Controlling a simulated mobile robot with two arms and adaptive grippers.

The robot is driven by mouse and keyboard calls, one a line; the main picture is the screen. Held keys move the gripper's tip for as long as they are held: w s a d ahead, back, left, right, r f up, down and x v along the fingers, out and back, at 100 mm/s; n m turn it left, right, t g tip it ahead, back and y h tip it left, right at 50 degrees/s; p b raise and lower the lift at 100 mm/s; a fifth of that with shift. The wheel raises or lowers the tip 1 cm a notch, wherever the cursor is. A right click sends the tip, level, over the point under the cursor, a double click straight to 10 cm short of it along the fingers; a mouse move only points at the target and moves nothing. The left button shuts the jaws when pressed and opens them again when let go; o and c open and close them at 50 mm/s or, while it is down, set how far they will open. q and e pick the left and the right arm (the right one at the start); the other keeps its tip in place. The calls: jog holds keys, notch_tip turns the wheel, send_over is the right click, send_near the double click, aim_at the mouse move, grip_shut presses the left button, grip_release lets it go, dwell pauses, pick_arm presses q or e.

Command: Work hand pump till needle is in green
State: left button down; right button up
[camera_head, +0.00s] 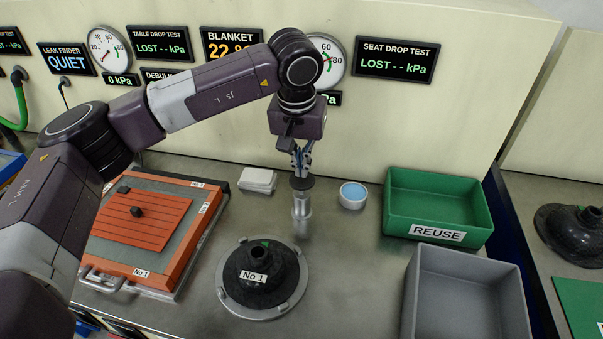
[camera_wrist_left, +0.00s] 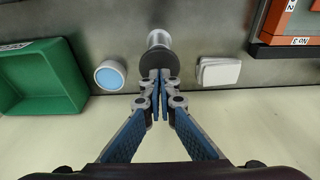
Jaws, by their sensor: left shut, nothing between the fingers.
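The hand pump (camera_head: 301,208) is a small upright metal cylinder with a dark round top (camera_head: 302,183), standing on the bench. In the left wrist view the pump (camera_wrist_left: 158,38) and its dark top (camera_wrist_left: 155,60) lie just past the fingertips. My left gripper (camera_head: 301,172) points down directly over the top, with its fingers closed together and nothing between them. I cannot tell whether the tips touch the top. A round gauge (camera_head: 331,62) on the back panel is partly hidden by my left arm, and its needle is not readable. Another gauge (camera_head: 108,48) is at left. My right gripper is out of view.
A black No 1 cup (camera_head: 260,285) on a metal ring is in front. A green REUSE bin (camera_head: 440,200), grey bin (camera_head: 465,295) and orange tool (camera_head: 140,230) flank the area.

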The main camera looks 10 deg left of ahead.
aim_at(302, 180)
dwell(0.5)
pick_arm(q)
jog(key=shift+f+b, duration=1.8)
jog(key=shift+f, duration=0.45)
jog(key=shift+r, duration=0.1)
jog(key=shift+r+p, duration=1.3)
jog(key=shift+r, duration=0.9)
jog(key=shift+r, duration=0.1)
jog(key=shift+r+p, duration=1.5)
jog(key=shift+r, duration=0.9)
